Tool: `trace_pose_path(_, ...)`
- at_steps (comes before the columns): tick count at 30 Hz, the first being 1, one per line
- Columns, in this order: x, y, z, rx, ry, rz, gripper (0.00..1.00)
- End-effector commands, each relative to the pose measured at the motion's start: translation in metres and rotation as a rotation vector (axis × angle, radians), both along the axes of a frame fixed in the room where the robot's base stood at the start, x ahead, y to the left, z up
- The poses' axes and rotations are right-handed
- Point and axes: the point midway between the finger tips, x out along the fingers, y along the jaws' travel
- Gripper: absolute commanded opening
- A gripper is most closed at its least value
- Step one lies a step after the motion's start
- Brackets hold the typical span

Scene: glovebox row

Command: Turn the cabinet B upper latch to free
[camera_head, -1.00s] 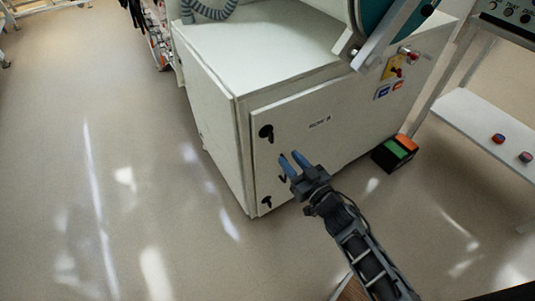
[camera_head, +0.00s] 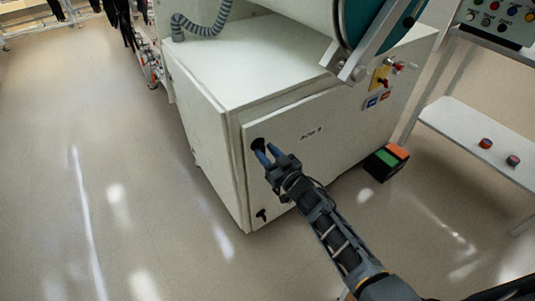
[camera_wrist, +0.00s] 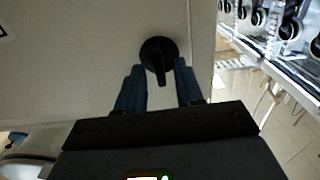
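The cabinet B upper latch (camera_head: 257,144) is a black round knob with a short handle near the top left of the labelled cabinet door (camera_head: 310,160). In the wrist view the latch (camera_wrist: 158,55) shows whole, its handle pointing toward my gripper. My gripper (camera_head: 266,151) has blue fingers and is right at the latch in the head view. In the wrist view my gripper (camera_wrist: 159,66) is open, with one finger on each side of the handle. I cannot tell whether the fingers touch it. The lower latch (camera_head: 261,215) is black and sits near the door's bottom left.
A black box with green and orange pads (camera_head: 387,160) stands on the floor right of the cabinet. A white shelf (camera_head: 480,140) with two knobs is at the right. The floor left of the cabinet (camera_head: 110,170) is clear.

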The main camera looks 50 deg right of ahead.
Motion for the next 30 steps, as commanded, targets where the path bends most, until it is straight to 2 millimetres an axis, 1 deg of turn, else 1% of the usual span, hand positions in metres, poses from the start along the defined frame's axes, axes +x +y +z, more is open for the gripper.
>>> trace_pose_path(3, -0.0002, 0.0001, 0.0, 0.0, 0.0, 0.0, 0.36)
trace_pose_path(4, -0.0002, 0.0001, 0.0001, 0.0, 0.0, 0.0, 0.34)
trace_pose_path(15, -0.0004, 0.0002, 0.0001, 0.0, 0.0, 0.0, 0.0)
trace_pose_path(25, -0.0005, 0.0002, 0.0, -0.004, 0.001, 0.0, 0.0)
trace_pose_path(30, -0.0002, 0.0006, -0.0003, -0.037, 0.01, 0.0, 0.0)
